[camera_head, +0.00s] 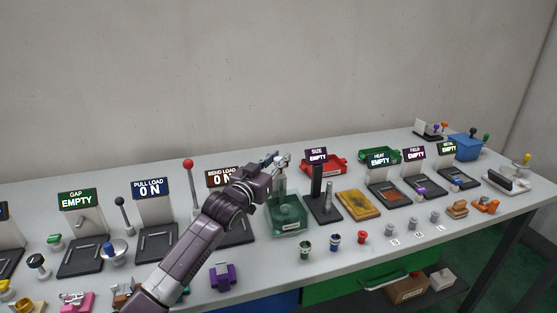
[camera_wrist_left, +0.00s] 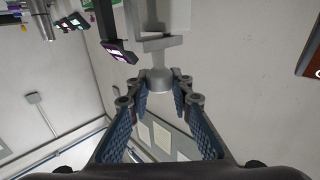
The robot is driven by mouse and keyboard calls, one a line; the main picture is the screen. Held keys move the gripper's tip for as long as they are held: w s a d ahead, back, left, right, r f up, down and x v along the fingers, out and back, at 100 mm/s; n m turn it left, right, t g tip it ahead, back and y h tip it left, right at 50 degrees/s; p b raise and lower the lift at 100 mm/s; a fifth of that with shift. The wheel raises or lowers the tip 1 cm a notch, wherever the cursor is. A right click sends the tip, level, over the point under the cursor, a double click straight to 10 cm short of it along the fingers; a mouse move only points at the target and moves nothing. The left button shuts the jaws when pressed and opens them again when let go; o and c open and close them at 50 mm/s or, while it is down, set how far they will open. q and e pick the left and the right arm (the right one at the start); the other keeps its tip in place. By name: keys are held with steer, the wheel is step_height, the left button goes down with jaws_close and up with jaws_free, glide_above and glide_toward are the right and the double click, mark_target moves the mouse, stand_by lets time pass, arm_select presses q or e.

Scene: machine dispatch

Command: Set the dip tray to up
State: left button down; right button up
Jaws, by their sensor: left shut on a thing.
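A green see-through tank (camera_head: 288,222) with a small label on its front stands on the bench near the middle; I take it to be the dip tray's station. My left gripper (camera_head: 283,160) is above it, at the top of an upright part that rises from the tank. In the left wrist view the two blue-padded fingers (camera_wrist_left: 160,92) are closed on a round grey knob (camera_wrist_left: 159,78), with a grey bracket beyond it. My forearm and wrist hide part of the area left of the tank. The tray itself cannot be made out clearly. My right gripper is not in view.
A black SIZE stand (camera_head: 323,205) is close to the right of the tank, with a yellow tray (camera_head: 358,203) beyond it. A red-knobbed lever (camera_head: 188,164) and the BEND LOAD sign (camera_head: 221,177) stand to the left. Several small parts line the front edge.

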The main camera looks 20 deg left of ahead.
arm_select(q)
step_height(320, 180, up, 8)
steer(key=p, duration=0.6)
steer(key=shift+f, duration=0.1)
steer(key=c, duration=2.1)
jaws_free()
steer(key=o, duration=0.4)
steer(key=shift+f, duration=0.1)
